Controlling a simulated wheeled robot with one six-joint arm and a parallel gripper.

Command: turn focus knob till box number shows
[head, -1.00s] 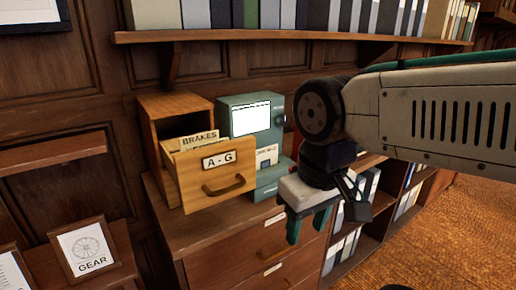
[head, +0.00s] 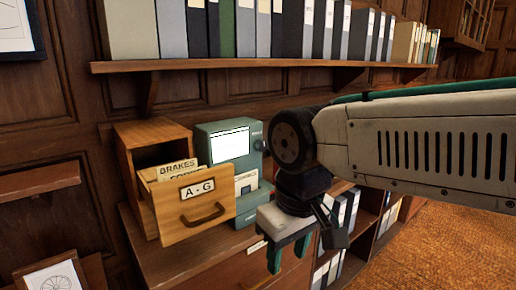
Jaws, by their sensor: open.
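A teal reader (head: 203,134) stands on the wooden cabinet, beside the open card drawer. Its lit screen (head: 230,145) looks plain white, and I can make out no number on it. A small dark round spot shows at the reader's right edge; I cannot tell whether it is the focus knob. A pale card with small unreadable print sits below the screen. My gripper (head: 289,254) is open and empty, fingers pointing down, in front of and to the right of the reader, apart from it. My arm hides what lies right of the reader.
A wooden drawer (head: 168,215) marked A-G is pulled out left of the reader, with a BRAKES card standing in it. A shelf of binders (head: 230,65) runs above. More binders stand in low shelves at right. A framed picture (head: 52,277) is at lower left.

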